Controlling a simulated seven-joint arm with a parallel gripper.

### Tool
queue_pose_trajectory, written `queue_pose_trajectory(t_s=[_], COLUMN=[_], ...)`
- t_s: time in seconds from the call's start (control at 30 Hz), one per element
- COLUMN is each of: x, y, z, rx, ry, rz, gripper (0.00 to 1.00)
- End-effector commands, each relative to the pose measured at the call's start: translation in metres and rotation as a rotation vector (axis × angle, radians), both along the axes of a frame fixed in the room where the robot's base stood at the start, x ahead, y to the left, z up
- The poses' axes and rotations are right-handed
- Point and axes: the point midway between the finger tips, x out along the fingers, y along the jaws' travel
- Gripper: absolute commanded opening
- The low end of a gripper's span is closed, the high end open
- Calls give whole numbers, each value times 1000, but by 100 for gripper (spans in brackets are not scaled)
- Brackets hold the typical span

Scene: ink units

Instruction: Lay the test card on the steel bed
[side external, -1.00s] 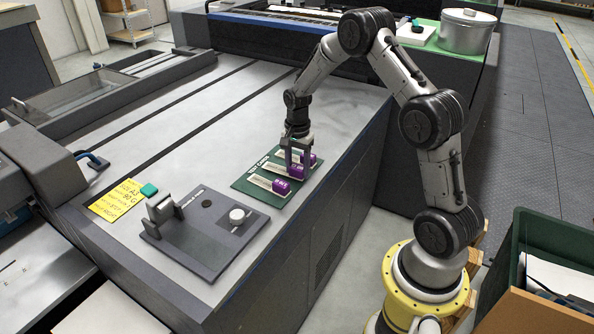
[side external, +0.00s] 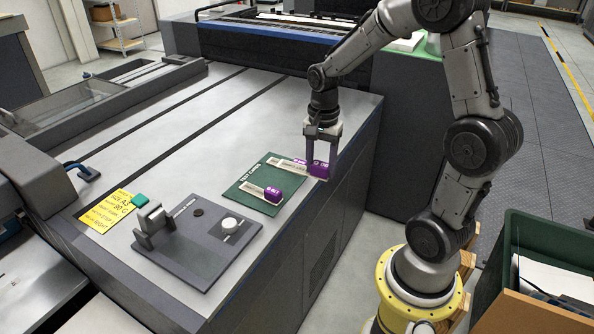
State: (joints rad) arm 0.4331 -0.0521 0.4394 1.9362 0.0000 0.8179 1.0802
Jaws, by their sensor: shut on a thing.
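My gripper (side external: 321,168) is shut on the purple end of a test card (side external: 318,170), at the right edge of the green test-card mat (side external: 244,196). The held card's pale strip is mostly hidden or overlaps others. A further pale strip with a purple end (side external: 287,164) shows at the mat's back, partly behind the held one. I cannot tell how high the held card is above the surface. The steel bed (side external: 190,150) is the broad light-grey top left of the mat.
The bed's middle is clear. A green bin (side external: 545,250) stands at the right.

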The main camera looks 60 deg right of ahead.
Motion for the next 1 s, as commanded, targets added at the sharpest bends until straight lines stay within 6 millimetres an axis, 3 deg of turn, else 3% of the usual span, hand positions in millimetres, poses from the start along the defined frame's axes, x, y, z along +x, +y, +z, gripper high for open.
queue_pose_trajectory(t_s=[0.27,0.53,0.77,1.0], x=[-5,-1,18,24], y=[2,12,72,151], z=[2,3,7,10], rx=[0,2,1,-1], ry=[1,6,7,5], rz=[-33,-278,-366,-308], gripper=[1,1,1,1])
